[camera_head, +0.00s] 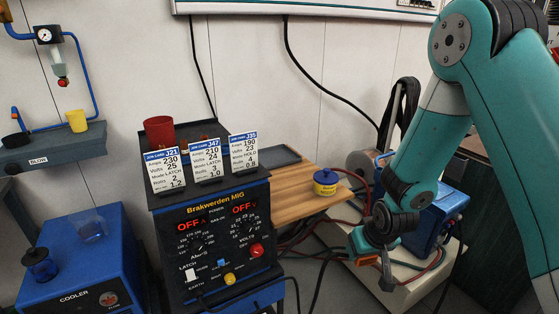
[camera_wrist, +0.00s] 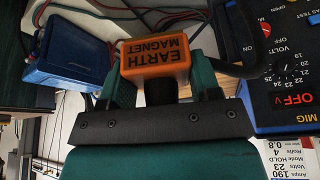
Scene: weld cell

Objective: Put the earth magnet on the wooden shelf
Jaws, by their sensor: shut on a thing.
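The earth magnet (camera_wrist: 156,58) is an orange block with dark lettering reading EARTH MAGNET. My gripper (camera_wrist: 152,90) is shut on it in the wrist view, with one teal finger at each side. In the head view my gripper (camera_head: 378,264) hangs at the lower right, and a small orange part of the magnet (camera_head: 367,260) shows at its jaws. The wooden shelf (camera_head: 287,188) is right of the black welder, to the left of and farther back than my gripper. The magnet is apart from the shelf.
A blue and yellow tin (camera_head: 326,183) stands near the shelf's right end; a dark flat tray (camera_head: 278,156) lies at its back. The welder (camera_head: 212,237) with cards and a red cup (camera_head: 159,131) stands left. Cables and a blue box (camera_head: 437,222) surround my arm. Bare wood shows mid-shelf.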

